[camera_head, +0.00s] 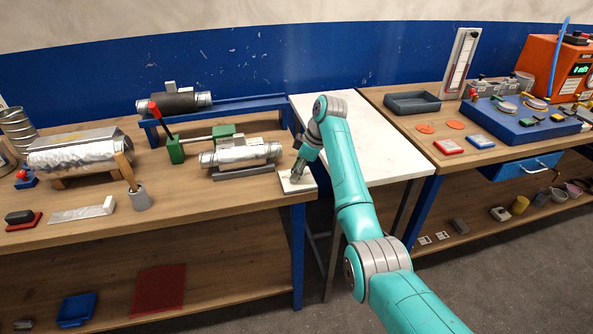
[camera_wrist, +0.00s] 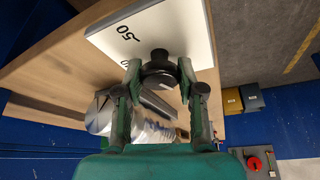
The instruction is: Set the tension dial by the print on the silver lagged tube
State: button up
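A white dial plate (camera_head: 297,181) lies at the right front corner of the left bench. In the wrist view the plate (camera_wrist: 195,35) shows a printed "50" and a dark round knob (camera_wrist: 160,75). My gripper (camera_head: 298,172) is over the plate, with one finger on each side of the knob; I cannot tell whether they press on it. A silver tube (camera_head: 240,155) rests on a grey support just left of the plate. A larger foil-wrapped silver tube (camera_head: 82,152) lies at the far left. I cannot read print on either tube.
A dark-wrapped tube (camera_head: 178,103) lies behind. A green clamp (camera_head: 176,150) with a red handle stands left of the nearer silver tube. A grey cup (camera_head: 140,198) holds a wooden-handled tool. A white table (camera_head: 370,145) separates this bench from the right bench (camera_head: 405,120), which carries trays and instruments.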

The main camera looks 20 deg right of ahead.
jog(key=shift+c, duration=0.6)
